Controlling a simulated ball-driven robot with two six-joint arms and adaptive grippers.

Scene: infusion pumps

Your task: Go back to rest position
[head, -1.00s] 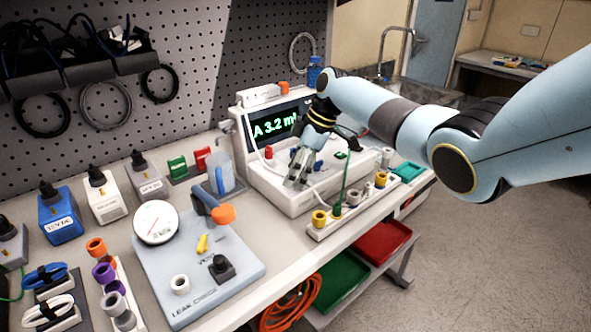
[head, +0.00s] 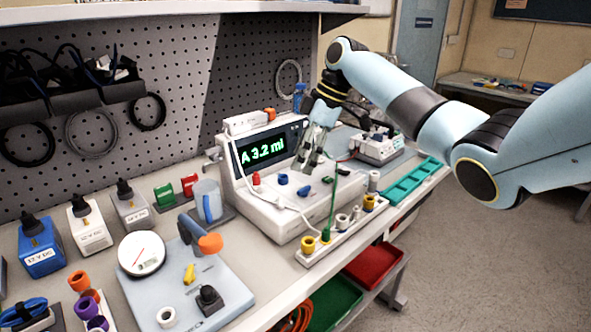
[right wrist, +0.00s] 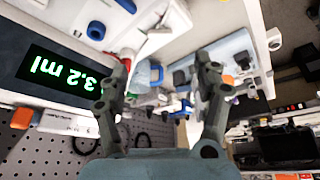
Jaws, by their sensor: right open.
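My right gripper (head: 312,161) is open and empty. In the head view it hangs in front of the right side of the infusion pump's display, above the pump's (head: 269,213) lower deck. The pump is a white unit whose dark screen (head: 266,150) reads "A 3.2 ml" in green. The deck carries red, blue and green parts. In the right wrist view the two fingers (right wrist: 163,95) stand apart with nothing held between them, and the screen (right wrist: 62,78) shows upside down at left. My left gripper is not in view.
A rack (head: 346,228) with yellow and white fittings and an upright green lead stands before the pump. A grey-blue leak-check board (head: 228,292) with a round gauge (head: 141,253) is at left. A teal tray (head: 410,181) lies right. Red (head: 374,264) and green bins sit below.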

